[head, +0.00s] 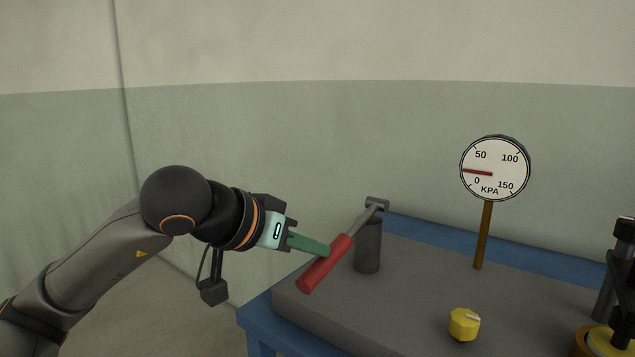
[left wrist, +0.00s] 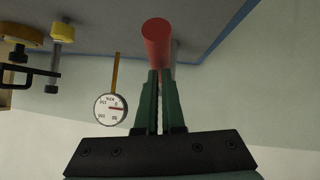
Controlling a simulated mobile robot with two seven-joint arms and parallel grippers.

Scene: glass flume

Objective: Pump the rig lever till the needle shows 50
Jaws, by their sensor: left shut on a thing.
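The rig lever has a red handle (head: 325,263) on a grey bar, hinged at the top of a dark grey cylinder (head: 368,245). The handle slopes down to the left. My left gripper (head: 322,250) is shut on the red handle from the left; the handle's end also shows between the green fingers in the left wrist view (left wrist: 157,42). The round white gauge (head: 495,168) stands on a brown post. Its red needle points left, about midway between 0 and 50. My right gripper is not in view.
The lever and gauge stand on a grey slab (head: 410,300) on a blue table (head: 258,322). A yellow knob (head: 464,324) sits at the front. Yellow and black fittings (head: 606,342) stand at the right edge. A plain wall is behind.

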